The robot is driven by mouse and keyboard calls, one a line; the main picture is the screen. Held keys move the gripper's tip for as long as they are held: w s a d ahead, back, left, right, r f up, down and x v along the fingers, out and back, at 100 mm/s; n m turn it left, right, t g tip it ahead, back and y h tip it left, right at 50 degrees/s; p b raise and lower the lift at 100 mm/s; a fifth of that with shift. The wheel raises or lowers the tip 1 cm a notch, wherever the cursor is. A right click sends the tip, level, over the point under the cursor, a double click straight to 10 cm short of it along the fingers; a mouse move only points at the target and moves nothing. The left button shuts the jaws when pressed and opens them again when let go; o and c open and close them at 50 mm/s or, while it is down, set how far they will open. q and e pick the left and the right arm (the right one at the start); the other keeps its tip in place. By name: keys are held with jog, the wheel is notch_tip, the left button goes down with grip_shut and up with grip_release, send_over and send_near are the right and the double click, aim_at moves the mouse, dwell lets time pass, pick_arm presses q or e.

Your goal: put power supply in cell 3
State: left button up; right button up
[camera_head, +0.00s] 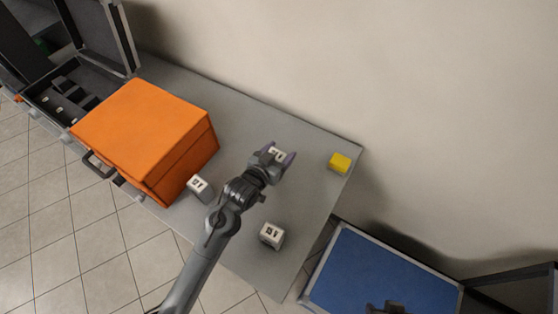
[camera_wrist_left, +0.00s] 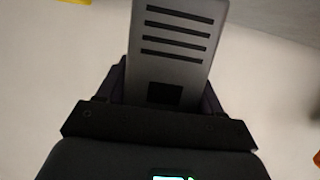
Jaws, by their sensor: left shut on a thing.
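My left gripper (camera_head: 277,157) is shut on a small grey box with a pale top, which I take to be the power supply (camera_head: 277,152). It is over the right half of the grey table. In the left wrist view the power supply (camera_wrist_left: 172,60) stands out between the fingers, showing dark slots and a black square. An open dark case (camera_head: 68,95) with compartments lies at the upper left, partly behind an orange case. I cannot read cell numbers. A dark shape at the bottom edge, over the blue surface, looks like my right gripper (camera_head: 385,307); its jaws are unclear.
The closed orange case (camera_head: 145,130) stands tall on the table (camera_head: 240,110), left of my gripper. Two pale-topped grey boxes, one near the case (camera_head: 200,187) and one near the front edge (camera_head: 271,235), flank my arm. A yellow block (camera_head: 340,162) sits right. A blue-topped surface (camera_head: 380,275) is lower right.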

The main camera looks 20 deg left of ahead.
pick_arm(q)
jog(key=shift+f+b, duration=0.5)
jog(key=shift+f, duration=1.45)
jog(key=shift+f, duration=0.15)
jog(key=o, duration=1.4)
